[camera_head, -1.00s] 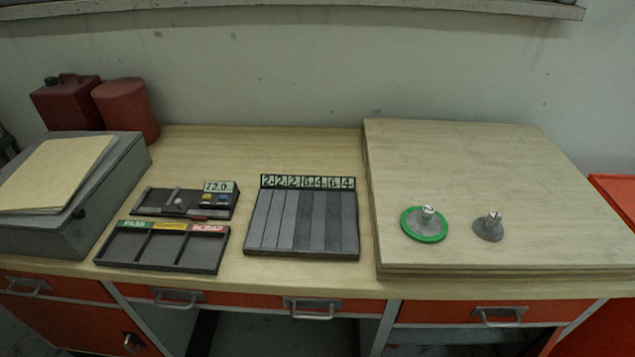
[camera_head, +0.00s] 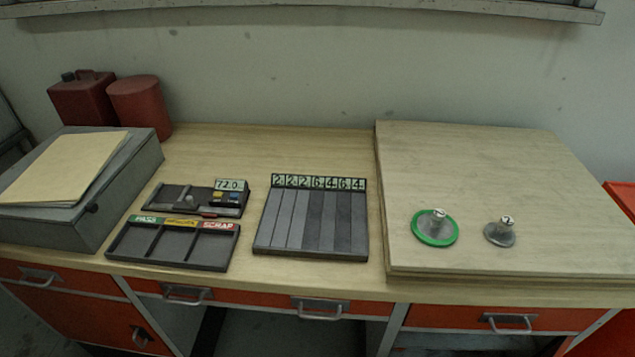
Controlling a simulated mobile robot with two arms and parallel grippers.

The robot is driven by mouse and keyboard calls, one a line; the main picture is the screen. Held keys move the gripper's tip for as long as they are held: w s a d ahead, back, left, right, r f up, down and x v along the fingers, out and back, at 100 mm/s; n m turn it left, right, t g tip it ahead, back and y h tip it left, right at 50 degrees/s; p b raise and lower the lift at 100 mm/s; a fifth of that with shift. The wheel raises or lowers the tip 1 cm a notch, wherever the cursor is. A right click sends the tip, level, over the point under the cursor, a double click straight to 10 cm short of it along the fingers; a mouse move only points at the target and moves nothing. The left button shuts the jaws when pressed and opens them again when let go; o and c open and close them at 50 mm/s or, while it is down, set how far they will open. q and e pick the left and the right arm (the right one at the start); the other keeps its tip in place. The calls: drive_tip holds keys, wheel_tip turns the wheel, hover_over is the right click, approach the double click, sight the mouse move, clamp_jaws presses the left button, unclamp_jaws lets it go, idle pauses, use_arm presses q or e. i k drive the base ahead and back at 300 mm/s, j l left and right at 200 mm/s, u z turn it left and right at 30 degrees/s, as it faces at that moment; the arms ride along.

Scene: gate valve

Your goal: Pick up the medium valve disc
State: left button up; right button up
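Two valve discs lie on the raised wooden board at the right of the bench. The larger disc (camera_head: 435,227) is grey with a bright green rim and a pale knob on top. The smaller disc (camera_head: 500,232) is plain grey with a pale knob and lies to its right, a little apart. Each knob bears a mark too small to read. I cannot tell from size alone which one is the medium disc. Neither of my grippers is in view.
The board (camera_head: 480,165) is otherwise clear. Left of it stand a slotted rack (camera_head: 312,222) with number labels, a gauge unit (camera_head: 197,198) and a PASS/SCRAP tray (camera_head: 174,243). A grey box (camera_head: 120,188) and red containers (camera_head: 139,105) stand farther left.

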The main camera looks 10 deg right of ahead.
sight(500, 233)
drive_tip(key=z, duration=1.35)
